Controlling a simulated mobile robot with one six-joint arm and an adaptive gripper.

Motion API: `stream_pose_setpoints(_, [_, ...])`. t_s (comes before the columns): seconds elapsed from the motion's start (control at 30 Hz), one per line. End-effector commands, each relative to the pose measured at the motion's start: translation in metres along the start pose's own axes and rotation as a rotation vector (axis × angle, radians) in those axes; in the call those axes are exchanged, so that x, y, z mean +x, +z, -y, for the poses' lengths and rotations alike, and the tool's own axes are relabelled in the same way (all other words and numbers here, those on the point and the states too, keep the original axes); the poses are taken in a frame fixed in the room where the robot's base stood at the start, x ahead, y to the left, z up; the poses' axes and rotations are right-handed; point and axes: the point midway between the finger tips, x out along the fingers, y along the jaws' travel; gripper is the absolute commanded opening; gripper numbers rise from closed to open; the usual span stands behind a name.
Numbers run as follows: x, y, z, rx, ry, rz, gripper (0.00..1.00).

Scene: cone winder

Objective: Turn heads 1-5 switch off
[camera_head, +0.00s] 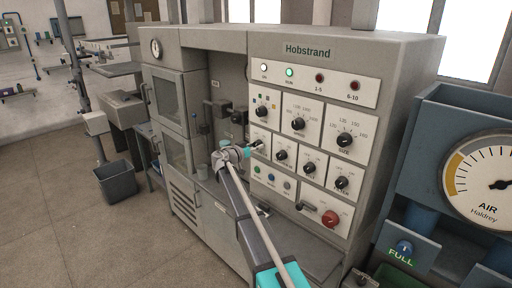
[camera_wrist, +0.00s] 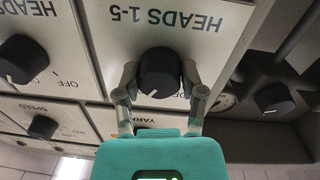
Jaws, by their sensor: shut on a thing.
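The heads 1-5 switch (camera_wrist: 159,70) is a black round knob on a pale plate, with an upside-down "HEADS 1-5" label beside it in the wrist view. A short white mark shows near the knob's lower edge. My gripper (camera_wrist: 160,76) has one finger on each side of the knob and is shut on it. In the head view my gripper (camera_head: 250,148) is at the left end of the lower row of knobs, and this switch is mostly hidden there. The 1-5 lamp (camera_head: 319,77) looks dark red and the green lamp (camera_head: 289,72) looks lit.
A neighbouring heads knob (camera_wrist: 22,58) with an "OFF" mark sits close by, with a speed knob (camera_wrist: 43,127) below it. An air gauge (camera_head: 498,184) stands at right; open floor lies at left.

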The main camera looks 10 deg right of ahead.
Motion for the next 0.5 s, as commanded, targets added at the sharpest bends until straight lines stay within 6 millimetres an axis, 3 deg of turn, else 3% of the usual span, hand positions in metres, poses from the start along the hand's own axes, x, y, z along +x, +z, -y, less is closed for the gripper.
stream_pose_setpoints(0.5, [0.0004, 0.0000, 0.0005, -0.113, 0.000, -0.006, 0.04])
